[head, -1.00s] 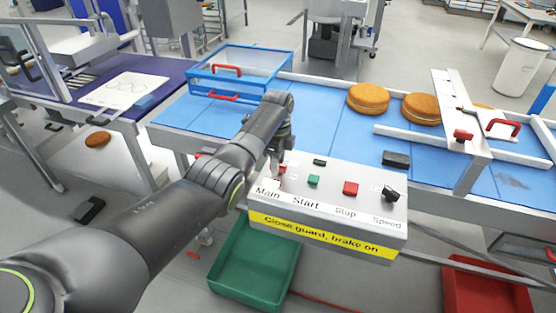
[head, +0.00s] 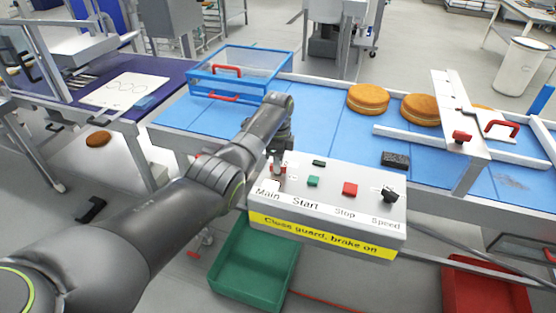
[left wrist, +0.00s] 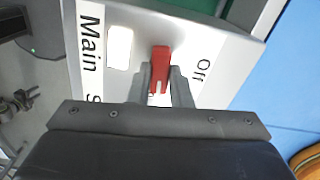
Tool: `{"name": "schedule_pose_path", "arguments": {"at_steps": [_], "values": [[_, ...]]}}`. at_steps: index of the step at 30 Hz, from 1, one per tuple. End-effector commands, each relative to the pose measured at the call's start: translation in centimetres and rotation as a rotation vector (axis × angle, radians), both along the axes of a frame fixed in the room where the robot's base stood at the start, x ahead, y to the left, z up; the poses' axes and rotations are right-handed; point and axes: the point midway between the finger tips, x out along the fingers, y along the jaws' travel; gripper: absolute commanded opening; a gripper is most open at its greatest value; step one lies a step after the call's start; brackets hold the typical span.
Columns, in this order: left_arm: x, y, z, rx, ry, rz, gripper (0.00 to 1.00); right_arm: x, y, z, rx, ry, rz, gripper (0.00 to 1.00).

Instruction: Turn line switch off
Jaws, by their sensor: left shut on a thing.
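The control box (head: 335,224) stands at the front edge of the blue conveyor, with labels Main, Start, Stop and Speed. In the left wrist view, the red line switch (left wrist: 160,62) sits between the word Main and the word Off. My left gripper (left wrist: 161,84) is shut on the red switch lever, one finger on each side. In the head view, the left gripper (head: 277,165) is over the Main end of the box and mostly hides the switch. My right gripper is not in view.
A green button (head: 313,181), a red button (head: 350,188) and a black speed knob (head: 389,194) are on the box. Filled rounds (head: 368,99) lie on the belt (head: 330,130). A blue guard frame (head: 240,72) stands behind. A green crate (head: 250,270) is below.

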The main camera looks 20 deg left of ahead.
Motion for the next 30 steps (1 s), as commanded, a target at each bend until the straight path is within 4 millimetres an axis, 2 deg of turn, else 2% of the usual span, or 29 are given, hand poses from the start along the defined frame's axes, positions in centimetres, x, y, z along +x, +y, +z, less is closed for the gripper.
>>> {"name": "schedule_pose_path", "arguments": {"at_steps": [12, 30], "values": [[0.0, 0.0, 0.4, 0.001, -0.001, 0.377, 0.00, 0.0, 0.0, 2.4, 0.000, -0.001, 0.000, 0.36], [0.1, 0.0, 0.3, 0.000, -0.004, 0.946, 0.00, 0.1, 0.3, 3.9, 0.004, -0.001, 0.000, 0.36]]}}
